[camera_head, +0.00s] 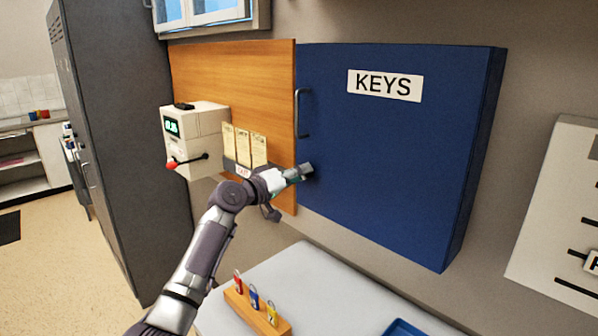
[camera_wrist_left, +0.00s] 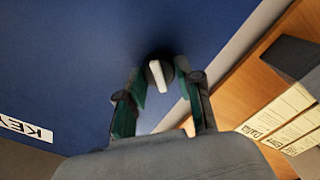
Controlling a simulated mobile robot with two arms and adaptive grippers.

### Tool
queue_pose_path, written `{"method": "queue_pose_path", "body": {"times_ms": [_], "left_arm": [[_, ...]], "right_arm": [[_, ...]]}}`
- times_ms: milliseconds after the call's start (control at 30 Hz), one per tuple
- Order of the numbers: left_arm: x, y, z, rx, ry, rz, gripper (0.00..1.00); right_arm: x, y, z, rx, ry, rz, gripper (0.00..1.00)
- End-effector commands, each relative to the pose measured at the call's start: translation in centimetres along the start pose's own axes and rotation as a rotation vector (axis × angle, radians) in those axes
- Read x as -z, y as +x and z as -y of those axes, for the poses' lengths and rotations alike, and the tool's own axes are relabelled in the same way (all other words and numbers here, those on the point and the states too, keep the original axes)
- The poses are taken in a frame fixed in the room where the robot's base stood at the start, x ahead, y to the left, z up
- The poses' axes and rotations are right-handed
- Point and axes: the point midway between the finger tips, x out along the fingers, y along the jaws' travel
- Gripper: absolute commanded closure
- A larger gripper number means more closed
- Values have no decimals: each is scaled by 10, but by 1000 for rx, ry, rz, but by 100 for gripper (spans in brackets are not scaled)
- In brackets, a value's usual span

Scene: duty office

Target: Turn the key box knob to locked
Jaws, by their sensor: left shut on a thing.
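The blue key box (camera_head: 400,140) hangs on the wall with a "KEYS" label (camera_head: 385,85) and a dark handle (camera_head: 302,112) at its left edge. My left gripper (camera_head: 302,172) is at the lower left of the box door. In the left wrist view the knob (camera_wrist_left: 158,76), a pale bar on a dark round base, sits between the two fingertips of my left gripper (camera_wrist_left: 160,84), which is shut on it. In the head view the gripper hides the knob. No locked or unlocked mark is readable. My right gripper is not in view.
Left of the box is a wooden board (camera_head: 240,70) with paper tags (camera_head: 243,146) and a white time clock (camera_head: 205,128) with a red-tipped lever. Below is a pale table (camera_head: 310,285) with a wooden key rack (camera_head: 250,312) and a blue tray (camera_head: 405,328).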

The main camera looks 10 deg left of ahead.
Motion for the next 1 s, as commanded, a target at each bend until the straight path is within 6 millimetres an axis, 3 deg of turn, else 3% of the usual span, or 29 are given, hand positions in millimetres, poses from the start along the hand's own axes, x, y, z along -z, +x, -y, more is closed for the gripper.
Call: {"method": "queue_pose_path", "body": {"times_ms": [600, 1000], "left_arm": [[2, 0, 0, 0, -555, -2, 100], [0, 0, 2, -1, -741, -2, 100]], "right_arm": [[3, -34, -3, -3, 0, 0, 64], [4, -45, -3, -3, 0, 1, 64]]}}
